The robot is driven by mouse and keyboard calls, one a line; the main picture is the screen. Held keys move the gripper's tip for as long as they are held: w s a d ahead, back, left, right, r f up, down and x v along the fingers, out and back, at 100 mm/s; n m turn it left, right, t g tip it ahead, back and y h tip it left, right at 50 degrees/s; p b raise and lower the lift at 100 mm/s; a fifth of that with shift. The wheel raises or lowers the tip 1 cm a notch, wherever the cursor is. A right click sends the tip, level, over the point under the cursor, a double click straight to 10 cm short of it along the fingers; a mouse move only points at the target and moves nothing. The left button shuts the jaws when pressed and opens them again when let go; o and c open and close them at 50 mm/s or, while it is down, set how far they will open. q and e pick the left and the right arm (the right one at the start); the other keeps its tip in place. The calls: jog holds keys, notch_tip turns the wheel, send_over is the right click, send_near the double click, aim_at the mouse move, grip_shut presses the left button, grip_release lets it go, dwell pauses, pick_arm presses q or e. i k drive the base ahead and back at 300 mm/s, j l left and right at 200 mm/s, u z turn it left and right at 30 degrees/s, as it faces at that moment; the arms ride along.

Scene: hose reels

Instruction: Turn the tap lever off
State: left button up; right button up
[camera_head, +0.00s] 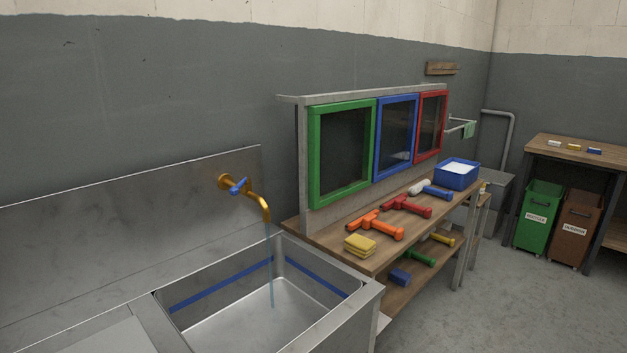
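A brass tap (258,199) comes out of the steel backsplash above the sink. Its blue lever (238,186) sits on top of the tap body near the wall end. A thin bluish stream of water (271,265) falls from the spout into the steel sink basin (250,318). Neither of my grippers is in the head view, and nothing touches the lever.
Right of the sink, a wooden bench (377,254) holds yellow sponges (359,245), an orange tool (375,225), a red tool (407,206) and a blue tub (456,174). Framed panels (341,200) stand behind it. Bins (538,217) stand far right; floor between is clear.

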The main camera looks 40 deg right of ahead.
aim_at(234, 190)
jog(key=k+z, duration=0.1)
jog(key=z, duration=0.9)
